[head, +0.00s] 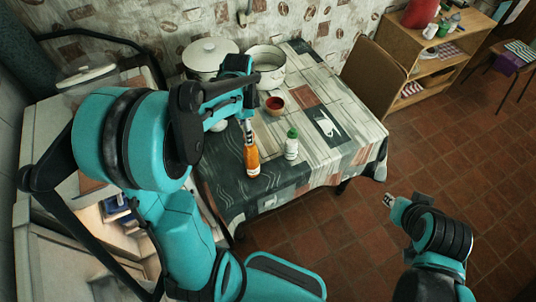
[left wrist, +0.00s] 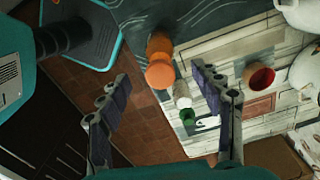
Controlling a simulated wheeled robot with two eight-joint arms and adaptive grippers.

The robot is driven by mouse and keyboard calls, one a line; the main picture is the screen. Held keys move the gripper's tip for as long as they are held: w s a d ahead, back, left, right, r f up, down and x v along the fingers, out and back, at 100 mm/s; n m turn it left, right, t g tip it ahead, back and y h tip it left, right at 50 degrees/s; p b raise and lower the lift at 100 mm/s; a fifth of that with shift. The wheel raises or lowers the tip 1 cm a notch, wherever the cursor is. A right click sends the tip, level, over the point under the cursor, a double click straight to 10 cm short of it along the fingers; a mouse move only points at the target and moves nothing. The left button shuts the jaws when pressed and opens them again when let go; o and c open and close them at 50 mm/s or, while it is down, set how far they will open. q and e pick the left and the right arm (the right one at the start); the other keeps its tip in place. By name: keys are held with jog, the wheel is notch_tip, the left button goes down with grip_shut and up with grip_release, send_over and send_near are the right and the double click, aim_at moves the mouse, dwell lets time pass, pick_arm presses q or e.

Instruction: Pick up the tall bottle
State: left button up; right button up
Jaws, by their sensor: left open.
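The tall orange bottle (head: 251,160) stands on the patterned tablecloth near the table's front left edge. My left gripper (head: 246,122) is above it in the head view, and its fingers partly hide the bottle's top. In the left wrist view my left gripper (left wrist: 160,74) is open, with the orange bottle (left wrist: 158,68) showing between and beyond the fingertips. I see no finger contact with it. My right gripper (head: 389,201) is low at the right, away from the table, too small to read.
A white bottle with a green cap (head: 291,147) stands close to the right of the orange bottle. A red-lined bowl (head: 274,104) and white pots (head: 210,55) (head: 267,60) stand farther back. The table's right part is clear. A wooden shelf (head: 432,65) stands beyond.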

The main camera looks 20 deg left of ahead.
aim_at(251, 155)
pick_arm(q)
notch_tip(251, 155, down, 8)
jog(key=shift+w+d+r+b, duration=0.1)
jog(key=shift+d+b, duration=0.05)
jog(key=shift+b, duration=1.1)
grip_shut()
